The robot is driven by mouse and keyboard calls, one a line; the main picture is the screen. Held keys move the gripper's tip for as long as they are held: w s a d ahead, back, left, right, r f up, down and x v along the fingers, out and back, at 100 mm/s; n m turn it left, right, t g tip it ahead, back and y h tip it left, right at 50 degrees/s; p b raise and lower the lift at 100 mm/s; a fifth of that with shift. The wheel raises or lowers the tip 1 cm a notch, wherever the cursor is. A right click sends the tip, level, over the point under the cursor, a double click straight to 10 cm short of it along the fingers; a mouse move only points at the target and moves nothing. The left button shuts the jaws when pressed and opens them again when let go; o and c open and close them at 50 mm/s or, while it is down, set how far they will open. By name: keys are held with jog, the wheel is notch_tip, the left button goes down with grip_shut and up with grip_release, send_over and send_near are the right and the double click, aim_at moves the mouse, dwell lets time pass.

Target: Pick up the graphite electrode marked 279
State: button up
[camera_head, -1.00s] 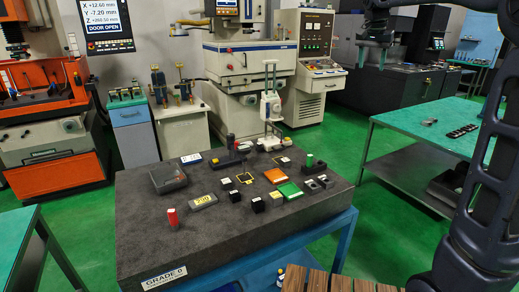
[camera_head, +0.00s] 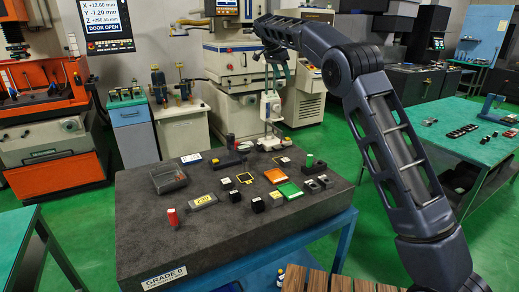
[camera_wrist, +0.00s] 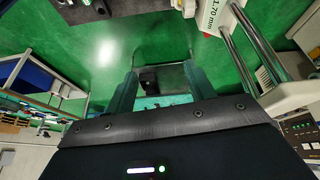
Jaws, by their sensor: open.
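Several small black blocks with pale tops stand on the dark granite table (camera_head: 135,215) in the head view. One block is at the left (camera_head: 237,182), two stand at the front, a left one (camera_head: 257,206) and a right one (camera_head: 275,200), and one more is farther back (camera_head: 285,163). Their markings are too small to read, so I cannot tell which is 279. My gripper (camera_head: 278,72) is high behind the blocks, near the height gauge (camera_head: 270,108), and holds nothing. In the wrist view its two fingers (camera_wrist: 162,88) are spread apart, with green floor beyond.
The granite table also bears a grey tray (camera_head: 155,186), a yellow-labelled item (camera_head: 203,201), a red-topped piece (camera_head: 172,215), an orange piece (camera_head: 275,176) and a green piece (camera_head: 290,190). The height gauge rises at the back. A green-topped table (camera_head: 440,140) stands at the right.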

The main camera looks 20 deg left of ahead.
jog(key=s+a+f+m, duration=0.1)
jog(key=s+a+f, duration=0.1)
jog(key=a+f, duration=0.35)
jog(key=s+a+f, duration=0.1)
jog(key=a+f, duration=0.1)
jog(key=a, duration=0.7)
send_near(259, 144)
jog(key=shift+t+h, duration=0.4)
jog(key=x, duration=0.7)
jog(key=a+x, duration=0.1)
jog(key=x, duration=0.2)
jog(key=shift+w+d+f, duration=0.15)
jog(key=shift+f, duration=0.35)
jog(key=shift+c, duration=0.2)
jog(key=c, duration=1.1)
